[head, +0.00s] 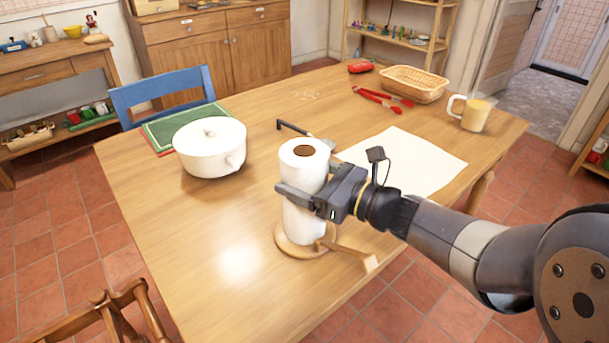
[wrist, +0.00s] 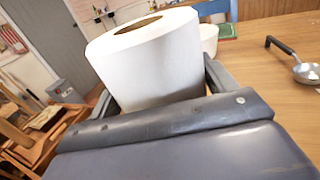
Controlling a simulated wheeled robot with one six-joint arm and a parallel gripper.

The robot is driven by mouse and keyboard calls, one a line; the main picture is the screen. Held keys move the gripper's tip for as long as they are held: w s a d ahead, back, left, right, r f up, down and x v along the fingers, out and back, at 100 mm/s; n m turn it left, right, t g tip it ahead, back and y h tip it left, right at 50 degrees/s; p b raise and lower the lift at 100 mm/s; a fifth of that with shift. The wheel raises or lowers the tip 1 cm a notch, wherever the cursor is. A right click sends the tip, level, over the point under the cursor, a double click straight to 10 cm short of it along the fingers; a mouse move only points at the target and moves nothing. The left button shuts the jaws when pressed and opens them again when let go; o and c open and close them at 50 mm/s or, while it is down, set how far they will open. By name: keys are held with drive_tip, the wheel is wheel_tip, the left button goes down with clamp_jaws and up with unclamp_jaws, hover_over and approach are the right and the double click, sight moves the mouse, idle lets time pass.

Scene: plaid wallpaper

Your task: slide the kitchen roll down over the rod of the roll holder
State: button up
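The white kitchen roll (head: 303,222) stands upright near the front edge of the table, with its brown core opening facing up. The round wooden base of the roll holder (head: 284,244) shows around the roll's lower end. The rod is hidden, and I cannot tell whether the roll's bottom touches the base. My gripper (head: 305,192) is shut around the roll's upper half, one finger on each side. In the wrist view the roll (wrist: 155,65) fills the space between the fingers, and no rod tip shows in its dark core opening.
A wooden bar (head: 350,254) juts right beside the base. A white pot (head: 210,150) is left, a black-handled ladle (head: 294,128) behind the roll. A paper sheet (head: 425,165), red tongs (head: 380,100), basket (head: 414,84) and mug (head: 474,115) lie farther back. The left front tabletop is clear.

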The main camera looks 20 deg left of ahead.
drive_tip(key=o, duration=0.4)
drive_tip(key=shift+d, duration=0.1)
drive_tip(key=d, duration=0.3)
drive_tip(key=s+d, duration=0.1)
drive_tip(key=d, duration=0.3)
drive_tip(key=d+p, duration=0.1)
drive_tip(key=d, duration=0.2)
drive_tip(key=shift+s+d, duration=0.25)
drive_tip(key=shift+s, duration=0.15)
drive_tip(key=a, duration=0.3)
drive_tip(key=w+a, duration=0.1)
drive_tip(key=a, duration=0.7)
drive_tip(key=shift+w+r, duration=0.25)
drive_tip(key=shift+w, duration=0.15)
drive_tip(key=shift+d+r+p, duration=0.15)
drive_tip(key=shift+r+p, duration=0.15)
drive_tip(key=shift+r, duration=0.4)
drive_tip(key=shift+f, duration=0.1)
